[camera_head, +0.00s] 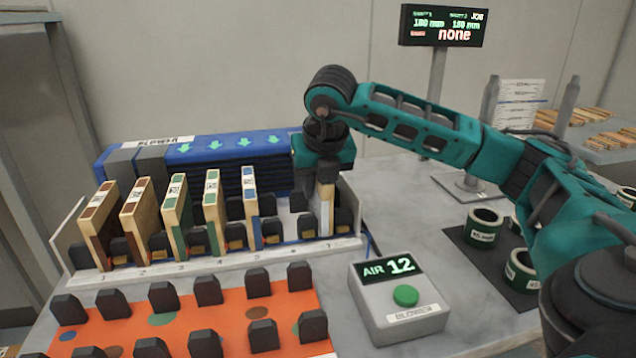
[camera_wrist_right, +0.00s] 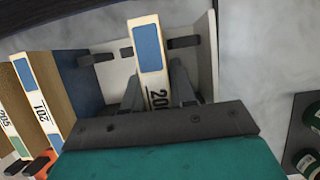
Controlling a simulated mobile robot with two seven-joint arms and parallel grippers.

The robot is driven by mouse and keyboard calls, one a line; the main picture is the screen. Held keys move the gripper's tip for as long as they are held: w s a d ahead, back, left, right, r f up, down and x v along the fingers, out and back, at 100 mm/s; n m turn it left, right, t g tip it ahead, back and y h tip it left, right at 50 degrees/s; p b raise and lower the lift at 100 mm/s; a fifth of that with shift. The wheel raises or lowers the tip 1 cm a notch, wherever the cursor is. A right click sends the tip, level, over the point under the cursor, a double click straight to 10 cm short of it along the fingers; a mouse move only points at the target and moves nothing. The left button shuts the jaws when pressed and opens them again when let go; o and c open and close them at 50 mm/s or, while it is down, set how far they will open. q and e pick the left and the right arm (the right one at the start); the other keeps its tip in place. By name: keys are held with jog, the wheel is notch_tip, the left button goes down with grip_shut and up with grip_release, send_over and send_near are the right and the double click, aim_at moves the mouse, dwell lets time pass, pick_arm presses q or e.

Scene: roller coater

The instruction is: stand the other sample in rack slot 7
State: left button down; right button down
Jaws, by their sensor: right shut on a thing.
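The sample in my right gripper (camera_head: 322,178) is a pale wooden block with a blue patch and a white label. In the head view the sample (camera_head: 325,215) stands upright between the dark posts of slot 7, at the rack's right end. The gripper is above it, shut on its top. In the right wrist view the sample (camera_wrist_right: 148,50) shows its blue patch and a partly hidden number, between the fingers (camera_wrist_right: 160,90). The rack (camera_head: 215,262) holds several other samples in slots 1 to 5; slot 6 looks empty. Whether the held sample touches the slot's bottom is unclear. My left gripper is out of view.
A blue panel with green arrows (camera_head: 230,150) stands behind the rack. A grey box with a green button reads AIR 12 (camera_head: 400,300) in front. An orange mat with black posts (camera_head: 200,325) lies at front left. Green-ringed cups (camera_head: 483,228) stand at right.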

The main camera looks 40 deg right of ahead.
jog(key=shift+f, duration=0.35)
jog(key=shift+c, duration=2.2)
grip_release()
